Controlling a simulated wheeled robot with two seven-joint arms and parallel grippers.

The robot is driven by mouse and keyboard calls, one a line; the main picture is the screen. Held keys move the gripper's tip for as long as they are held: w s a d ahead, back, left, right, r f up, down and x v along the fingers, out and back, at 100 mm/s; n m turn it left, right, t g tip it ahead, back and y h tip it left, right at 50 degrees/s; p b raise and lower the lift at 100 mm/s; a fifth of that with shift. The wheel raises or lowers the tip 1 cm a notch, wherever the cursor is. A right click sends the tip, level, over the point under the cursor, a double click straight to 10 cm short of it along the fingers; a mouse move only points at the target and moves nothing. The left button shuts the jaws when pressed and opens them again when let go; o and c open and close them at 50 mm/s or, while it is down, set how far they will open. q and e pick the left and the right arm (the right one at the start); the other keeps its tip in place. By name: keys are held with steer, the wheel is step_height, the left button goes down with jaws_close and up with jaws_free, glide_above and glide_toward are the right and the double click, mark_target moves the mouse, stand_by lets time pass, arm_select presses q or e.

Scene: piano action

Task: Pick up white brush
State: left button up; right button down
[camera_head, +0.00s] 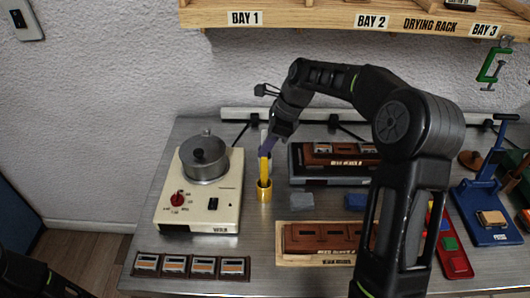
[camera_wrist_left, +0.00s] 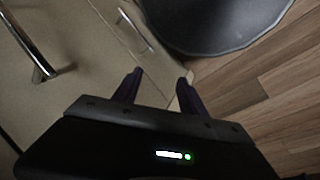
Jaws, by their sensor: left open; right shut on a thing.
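My left gripper (camera_wrist_left: 158,86) is open and empty, away from the table, above the floor and cabinet front.
A cream stove unit (camera_head: 198,218) with a metal pot (camera_head: 205,160) stands left of the cup. A wooden tray (camera_head: 290,259) and blue press (camera_head: 483,207) lie to the right. A drying rack (camera_head: 330,16) hangs above. My right arm covers part of the table.

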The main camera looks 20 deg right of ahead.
mark_target(263, 130)
steer(key=shift+r, duration=0.8)
step_height(263, 130, up, 5)
steer(key=shift+r+b, duration=0.1)
steer(key=shift+b, duration=0.3)
steer(key=s+d+b, duration=0.1)
steer(key=s+b, duration=0.3)
steer(key=s, duration=1.4)
steer(key=shift+d+b, duration=0.15)
steer(key=shift+b, duration=0.2)
stand_by(0.6)
